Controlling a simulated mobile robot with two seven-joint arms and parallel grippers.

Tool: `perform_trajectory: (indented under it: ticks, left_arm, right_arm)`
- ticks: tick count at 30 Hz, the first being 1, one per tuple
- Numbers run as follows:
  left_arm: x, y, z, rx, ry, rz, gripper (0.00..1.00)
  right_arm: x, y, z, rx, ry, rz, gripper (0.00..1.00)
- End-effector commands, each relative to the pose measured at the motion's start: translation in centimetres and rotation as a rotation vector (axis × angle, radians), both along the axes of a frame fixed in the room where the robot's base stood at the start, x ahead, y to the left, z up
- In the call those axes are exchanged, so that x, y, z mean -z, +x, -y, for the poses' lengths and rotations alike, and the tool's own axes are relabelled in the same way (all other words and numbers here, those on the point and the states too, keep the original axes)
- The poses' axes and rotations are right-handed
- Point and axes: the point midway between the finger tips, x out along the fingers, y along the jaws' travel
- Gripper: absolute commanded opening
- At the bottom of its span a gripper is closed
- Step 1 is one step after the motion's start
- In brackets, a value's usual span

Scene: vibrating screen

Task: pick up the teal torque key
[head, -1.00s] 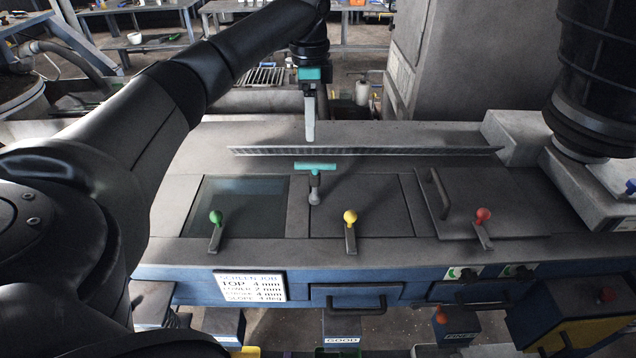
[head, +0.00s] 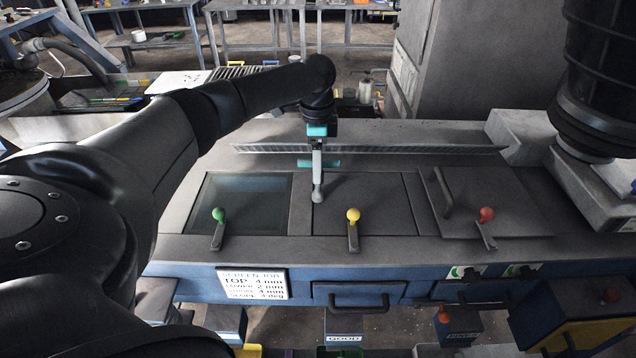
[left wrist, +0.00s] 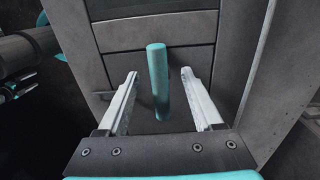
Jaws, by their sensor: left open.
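The teal torque key (head: 333,163) stands upright on the machine's deck, its teal crossbar at the top and a grey stem below. My left gripper (head: 316,168) points down at it in the head view and covers the middle of the crossbar. In the left wrist view the teal bar (left wrist: 158,80) lies between the two pale fingers of my open left gripper (left wrist: 160,74), with a visible gap on both sides. The lower part of the key is hidden there. My right gripper is not in view.
Green (head: 218,214), yellow (head: 353,215) and red (head: 486,213) knobbed levers stand along the machine's front. A thin ridged strip (head: 420,149) runs behind the key. A handled lid (head: 490,200) lies to the right, and a glass panel (head: 250,190) to the left.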

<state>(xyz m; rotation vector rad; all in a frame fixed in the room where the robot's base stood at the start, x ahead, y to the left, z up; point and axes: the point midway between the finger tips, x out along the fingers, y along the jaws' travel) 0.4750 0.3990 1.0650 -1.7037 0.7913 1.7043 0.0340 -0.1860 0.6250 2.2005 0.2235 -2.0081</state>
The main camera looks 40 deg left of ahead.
Motion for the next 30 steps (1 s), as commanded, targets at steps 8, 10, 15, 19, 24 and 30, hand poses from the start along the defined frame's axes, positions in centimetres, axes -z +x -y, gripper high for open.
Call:
perform_trajectory:
  ticks: [8, 10, 15, 19, 24, 30]
  left_arm:
    - [-0.03, 0.01, 0.04, 0.001, 0.0, 0.0, 0.53]
    - [-0.03, 0.01, 0.04, 0.001, 0.0, 0.0, 0.45]
    - [-0.04, 0.01, 0.04, 0.001, 0.0, 0.0, 0.26]
    - [-0.05, 0.02, 0.05, 0.001, -0.001, 0.001, 0.11]
    - [-0.05, 0.02, 0.04, 0.001, -0.001, 0.001, 0.0]
    - [-0.06, 0.02, 0.04, 0.001, -0.001, 0.001, 0.0]
  right_arm:
    - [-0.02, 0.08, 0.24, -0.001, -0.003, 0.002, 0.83]
    - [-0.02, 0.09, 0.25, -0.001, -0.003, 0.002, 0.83]
    - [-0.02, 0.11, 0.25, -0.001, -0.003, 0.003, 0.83]
    - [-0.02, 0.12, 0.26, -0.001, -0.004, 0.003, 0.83]
    - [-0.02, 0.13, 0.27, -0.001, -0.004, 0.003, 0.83]
    - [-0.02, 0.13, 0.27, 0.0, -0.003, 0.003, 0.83]
